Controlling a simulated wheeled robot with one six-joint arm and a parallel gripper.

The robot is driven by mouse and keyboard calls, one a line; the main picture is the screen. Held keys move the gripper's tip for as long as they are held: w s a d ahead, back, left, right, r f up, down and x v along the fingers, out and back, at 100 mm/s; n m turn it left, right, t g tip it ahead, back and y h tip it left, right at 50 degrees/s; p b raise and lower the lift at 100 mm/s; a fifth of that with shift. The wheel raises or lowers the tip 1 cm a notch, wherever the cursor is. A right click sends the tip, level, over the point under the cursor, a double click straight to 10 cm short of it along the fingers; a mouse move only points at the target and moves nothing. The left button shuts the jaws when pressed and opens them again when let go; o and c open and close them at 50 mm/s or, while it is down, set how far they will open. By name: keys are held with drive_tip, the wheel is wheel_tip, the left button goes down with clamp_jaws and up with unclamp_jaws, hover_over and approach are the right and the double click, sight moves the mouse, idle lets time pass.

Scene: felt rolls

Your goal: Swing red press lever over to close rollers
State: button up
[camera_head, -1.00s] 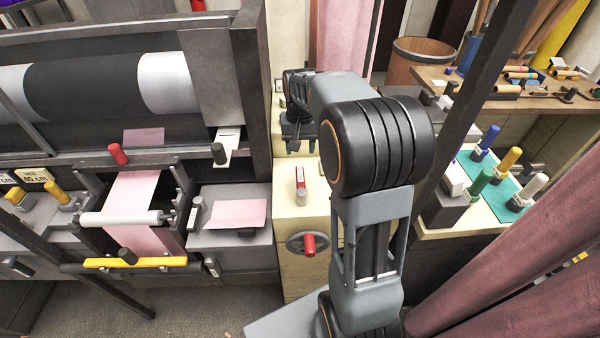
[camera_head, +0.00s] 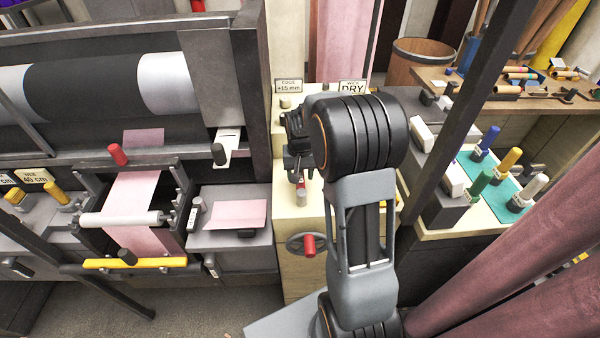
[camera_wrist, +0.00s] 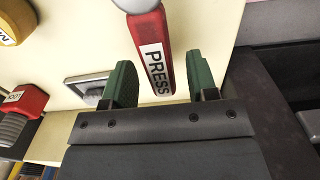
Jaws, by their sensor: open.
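The red press lever (camera_wrist: 151,50), with a white PRESS label, lies in the picture between my gripper's two green finger pads in the wrist view. Its grey rounded end (camera_wrist: 136,5) is at the top edge. My gripper (camera_wrist: 162,80) is open, with a gap on both sides of the lever. I cannot tell whether the fingers are level with the lever or above it. In the head view my gripper (camera_head: 299,168) is over the cream cabinet top, and the lever (camera_head: 301,192) shows just below it, partly hidden.
A handwheel with a red handle (camera_head: 309,245) is on the cabinet front. A pink sheet (camera_head: 228,213) lies on the grey shelf to the left. A red block (camera_wrist: 27,99) and a yellow knob (camera_wrist: 14,22) are at the left of the wrist view. Signs stand at the cabinet's back.

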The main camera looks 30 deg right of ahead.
drive_tip(key=shift+c, duration=0.2)
clamp_jaws()
